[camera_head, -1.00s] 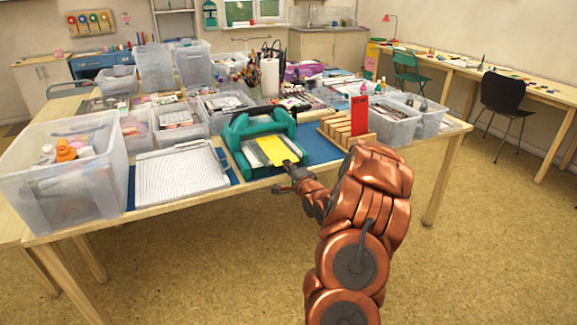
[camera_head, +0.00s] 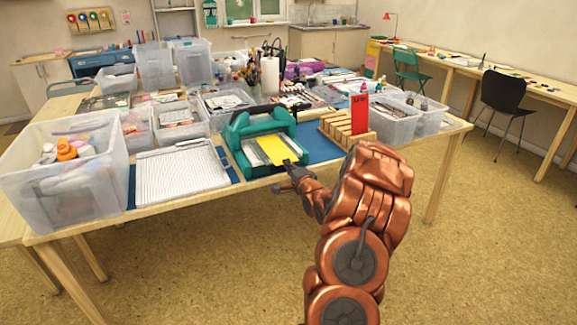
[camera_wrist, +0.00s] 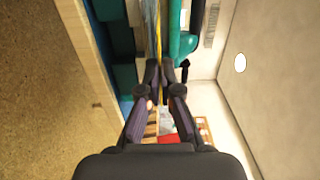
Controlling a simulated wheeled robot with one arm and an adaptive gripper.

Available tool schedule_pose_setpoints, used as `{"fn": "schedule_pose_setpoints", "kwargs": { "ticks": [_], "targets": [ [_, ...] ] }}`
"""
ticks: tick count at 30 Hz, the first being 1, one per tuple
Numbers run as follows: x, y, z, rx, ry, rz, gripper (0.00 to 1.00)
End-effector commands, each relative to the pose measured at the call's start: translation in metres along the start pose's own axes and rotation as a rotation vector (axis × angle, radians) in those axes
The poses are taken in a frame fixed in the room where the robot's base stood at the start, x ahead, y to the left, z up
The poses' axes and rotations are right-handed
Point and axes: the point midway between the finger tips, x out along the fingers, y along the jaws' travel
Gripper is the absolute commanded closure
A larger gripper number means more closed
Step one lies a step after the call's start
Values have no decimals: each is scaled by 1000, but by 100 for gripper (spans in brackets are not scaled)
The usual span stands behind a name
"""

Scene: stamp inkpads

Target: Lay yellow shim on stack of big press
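The big press (camera_head: 240,130) is a teal-green machine with a raised frame and a pale bed, near the front edge of the table. The yellow shim (camera_head: 273,150), a thin flat sheet, extends over the front of its bed. I cannot tell whether it touches the stack below. My gripper (camera_head: 290,165) is at the shim's near right end. In the wrist view, the fingers (camera_wrist: 166,76) are closed together on the shim, which shows edge-on as a thin yellow strip (camera_wrist: 158,30). Teal press parts (camera_wrist: 185,42) show beside it.
A white ridged board (camera_head: 182,170) lies left of the press, beside a clear bin (camera_head: 65,185). A wooden slotted rack (camera_head: 335,133) with a red card (camera_head: 360,114) stands right of the press. Blue mat (camera_head: 315,145) lies bare between press and rack.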

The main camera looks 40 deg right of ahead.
Motion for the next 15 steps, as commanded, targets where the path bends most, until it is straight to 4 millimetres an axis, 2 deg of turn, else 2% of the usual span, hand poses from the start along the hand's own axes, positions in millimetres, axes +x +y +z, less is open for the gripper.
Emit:
{"fn": "schedule_pose_setpoints", "kwargs": {
  "ticks": [15],
  "targets": [
    [0,6,0,0,0,0,100]
  ]
}}
